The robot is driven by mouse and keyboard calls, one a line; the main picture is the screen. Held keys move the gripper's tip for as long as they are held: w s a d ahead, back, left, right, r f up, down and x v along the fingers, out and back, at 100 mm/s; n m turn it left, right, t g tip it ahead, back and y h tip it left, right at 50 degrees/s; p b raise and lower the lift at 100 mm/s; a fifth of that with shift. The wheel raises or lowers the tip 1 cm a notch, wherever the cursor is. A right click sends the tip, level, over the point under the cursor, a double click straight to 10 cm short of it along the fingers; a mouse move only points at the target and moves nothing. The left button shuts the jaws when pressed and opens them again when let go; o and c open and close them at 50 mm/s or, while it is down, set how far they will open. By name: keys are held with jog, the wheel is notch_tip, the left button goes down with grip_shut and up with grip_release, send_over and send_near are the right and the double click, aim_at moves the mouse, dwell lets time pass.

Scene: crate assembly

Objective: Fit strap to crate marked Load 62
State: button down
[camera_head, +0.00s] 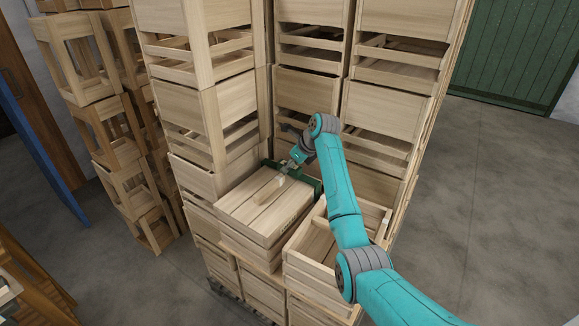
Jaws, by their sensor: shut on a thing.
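A closed wooden crate (250,205) with a slatted lid sits on the front of the stack. A small dark mark on its front side is too small to read, so I cannot confirm Load 62. A dark green strap (309,181) lies along the far right edge of the lid. My gripper (287,168) is low over that far edge, shut on the strap. The fingertips are small and partly hidden. A pale elongated piece (271,191) shows on the lid in front of the gripper; I cannot tell what it is.
An open wooden crate (308,272) stands right of the closed one, under my arm. Tall stacks of crates (310,95) rise close behind. Wooden frames (118,135) are stacked at left. The grey floor (490,200) at right is clear.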

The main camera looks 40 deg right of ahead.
jog(key=shift+f, duration=0.6)
dwell(0.3)
jog(key=c, duration=0.7)
grip_release()
jog(key=shift+r, duration=4.05)
